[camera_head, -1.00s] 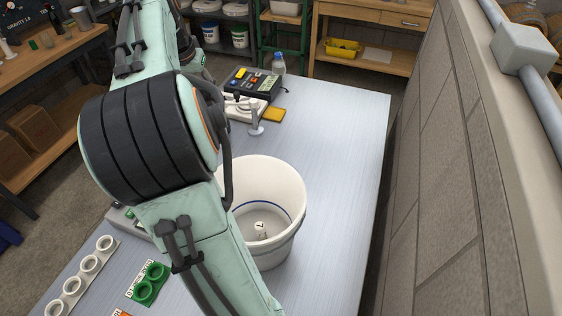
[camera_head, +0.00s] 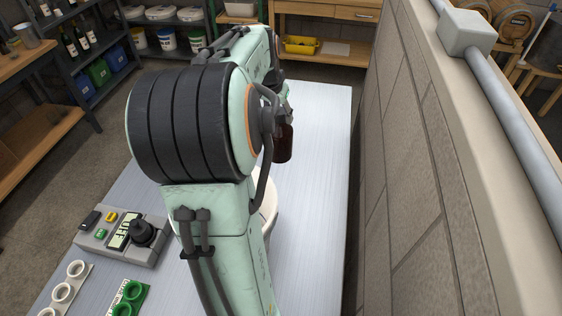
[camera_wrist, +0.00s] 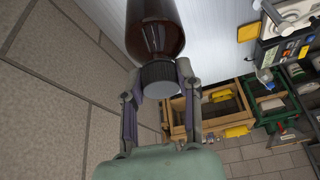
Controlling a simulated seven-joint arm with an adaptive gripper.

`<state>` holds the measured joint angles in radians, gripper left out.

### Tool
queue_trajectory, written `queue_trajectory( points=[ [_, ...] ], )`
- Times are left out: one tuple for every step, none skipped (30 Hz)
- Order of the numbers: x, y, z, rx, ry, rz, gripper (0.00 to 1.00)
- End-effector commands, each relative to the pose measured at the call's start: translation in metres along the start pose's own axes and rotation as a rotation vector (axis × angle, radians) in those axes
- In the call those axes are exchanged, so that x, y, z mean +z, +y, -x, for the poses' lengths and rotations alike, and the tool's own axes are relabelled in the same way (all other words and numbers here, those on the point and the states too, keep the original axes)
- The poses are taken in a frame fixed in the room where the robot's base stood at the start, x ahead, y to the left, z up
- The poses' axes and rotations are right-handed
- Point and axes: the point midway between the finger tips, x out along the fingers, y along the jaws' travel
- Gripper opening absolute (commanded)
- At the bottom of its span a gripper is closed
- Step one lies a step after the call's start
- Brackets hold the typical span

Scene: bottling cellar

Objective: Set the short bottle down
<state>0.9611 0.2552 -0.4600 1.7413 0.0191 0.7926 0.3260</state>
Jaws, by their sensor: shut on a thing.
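The short bottle is brown with a black ribbed cap. In the wrist view the bottle (camera_wrist: 156,28) hangs between the fingers of my gripper (camera_wrist: 160,80), which is shut on it at the cap end. In the head view the bottle (camera_head: 283,145) shows just right of my arm, upright or nearly so, over the pale table (camera_head: 318,150). My gripper (camera_head: 286,104) is mostly hidden behind the arm there. The bottle's base is out of the wrist view, and I cannot tell whether it touches the table.
A white bucket (camera_head: 270,207) stands mostly hidden behind my arm. A grey control box (camera_head: 112,240), white rings (camera_head: 63,292) and a green ring holder (camera_head: 130,297) are at front left. The table's right strip is clear, with a block wall (camera_head: 400,160) beyond.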

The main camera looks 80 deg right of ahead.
Motion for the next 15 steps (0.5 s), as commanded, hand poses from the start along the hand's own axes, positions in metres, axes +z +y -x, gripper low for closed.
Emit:
queue_trajectory(
  points=[
    [0.005,0.001,-0.011,0.003,-0.004,0.001,0.00],
    [0.007,0.001,-0.016,0.002,-0.003,0.001,0.00],
    [0.010,0.001,-0.022,0.002,-0.004,0.001,0.00],
    [0.012,0.000,-0.028,0.002,-0.004,0.001,0.00],
    [0.014,0.000,-0.033,0.001,-0.003,0.001,0.00],
    [0.015,0.000,-0.037,0.001,-0.002,0.000,0.00],
    [0.015,-0.001,-0.041,0.001,-0.001,0.000,0.00],
    [0.013,-0.001,-0.044,0.002,0.000,0.000,0.00],
    [0.011,-0.002,-0.050,0.003,-0.001,0.000,0.00],
    [0.007,-0.004,-0.054,0.003,0.000,0.000,0.00],
    [0.003,-0.005,-0.060,0.003,-0.001,0.000,0.00],
    [-0.004,-0.008,-0.067,0.004,-0.001,0.000,0.00],
    [-0.009,-0.011,-0.073,0.004,-0.001,0.000,0.00],
    [-0.015,-0.013,-0.080,0.003,-0.001,0.000,0.00],
    [-0.024,-0.017,-0.089,0.003,0.001,0.000,0.00]
  ],
)
